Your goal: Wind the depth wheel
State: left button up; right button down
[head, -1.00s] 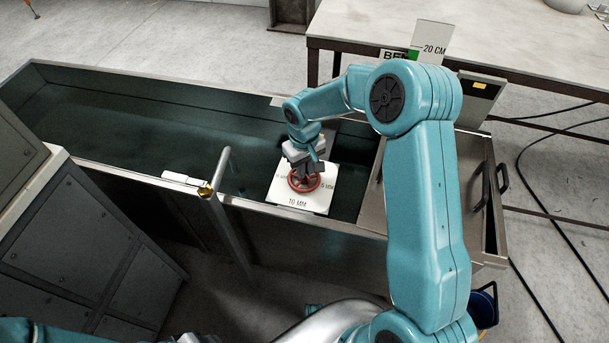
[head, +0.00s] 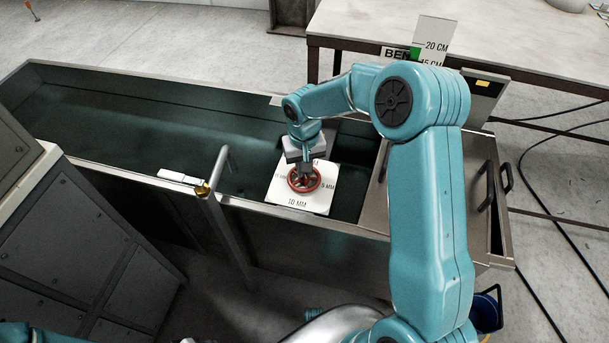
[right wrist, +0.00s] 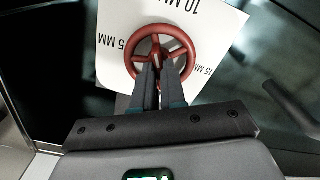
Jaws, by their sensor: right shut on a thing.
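The red depth wheel (head: 318,184) sits over a white square plate (head: 281,194) marked in millimetres, with "10 MM" along the near edge. My right gripper (head: 305,172) reaches down onto the wheel from above. In the right wrist view, the wheel's rim (right wrist: 188,54) and spokes show around my right fingers (right wrist: 159,70), which are shut on the wheel near its middle. The fingers and the gripper body hide part of the wheel. My left gripper is not in view.
The plate is at a long dark metal tank (head: 150,95). A grey post with a brass-coloured end (head: 203,189) stands in front. A lid with handles (head: 450,195) lies at the right. A sign reading "20 CM" (head: 433,32) stands behind my right arm, before a table (head: 510,35).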

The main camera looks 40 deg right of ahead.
jog(key=shift+f+m+b, duration=0.15)
jog(key=shift+m+b, duration=0.35)
jog(key=shift+m, duration=0.5)
jog(key=shift+m+b, duration=0.5)
jog(key=shift+b, duration=0.05)
jog(key=shift+m, duration=0.5)
jog(key=c, duration=1.1)
grip_release()
